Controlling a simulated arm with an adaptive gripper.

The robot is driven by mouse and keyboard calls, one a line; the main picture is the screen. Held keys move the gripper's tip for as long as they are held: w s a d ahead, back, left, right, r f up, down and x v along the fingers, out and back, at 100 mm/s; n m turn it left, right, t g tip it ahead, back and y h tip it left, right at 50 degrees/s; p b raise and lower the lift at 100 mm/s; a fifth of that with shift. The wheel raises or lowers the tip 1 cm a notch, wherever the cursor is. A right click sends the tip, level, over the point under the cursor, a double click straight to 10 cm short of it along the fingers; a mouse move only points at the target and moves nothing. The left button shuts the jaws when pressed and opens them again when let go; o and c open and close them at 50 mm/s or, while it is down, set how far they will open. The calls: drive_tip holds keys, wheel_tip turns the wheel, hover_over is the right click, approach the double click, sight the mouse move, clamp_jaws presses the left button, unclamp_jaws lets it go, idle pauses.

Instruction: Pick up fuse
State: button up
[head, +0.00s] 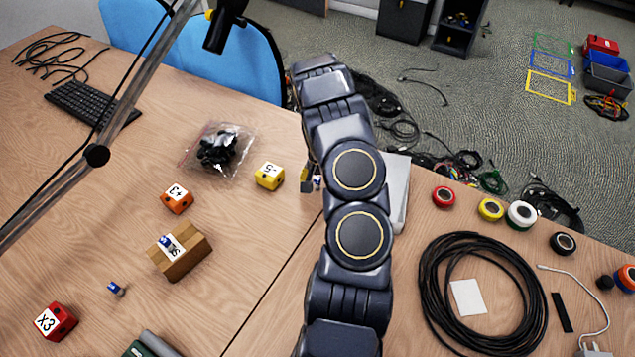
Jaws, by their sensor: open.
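A small blue-and-white part (116,288), which looks like a fuse, lies on the wooden table at the lower left. Another small blue-and-white piece (317,183) shows just left of my arm, near the table's middle; it is too small and covered to identify for certain. My gripper (307,181) is mostly hidden behind my own arm links. Only a small grey and yellowish bit, seemingly its fingertip, shows low over the table, right beside that second piece. The gripper is open. Whether it touches the piece cannot be seen.
A yellow cube (269,176), orange cube (177,199), cardboard box (181,252), red cube (56,322) and plastic bag (217,147) stand left. A grey flat object (397,190) lies behind my arm. A black cable coil (430,268) and tape rolls (491,209) are right.

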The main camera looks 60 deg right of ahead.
drive_tip(key=shift+f, duration=0.15)
drive_tip(key=shift+c, duration=0.3)
clamp_jaws()
drive_tip(key=shift+r, duration=0.25)
wheel_tip(320, 180, up, 2)
drive_tip(key=shift+w+r, duration=0.1)
drive_tip(key=shift+r, duration=0.1)
drive_tip(key=s+a+r, duration=0.7)
drive_tip(key=a+r, duration=0.3)
drive_tip(key=a, duration=0.2)
drive_tip(key=shift+s, duration=0.3)
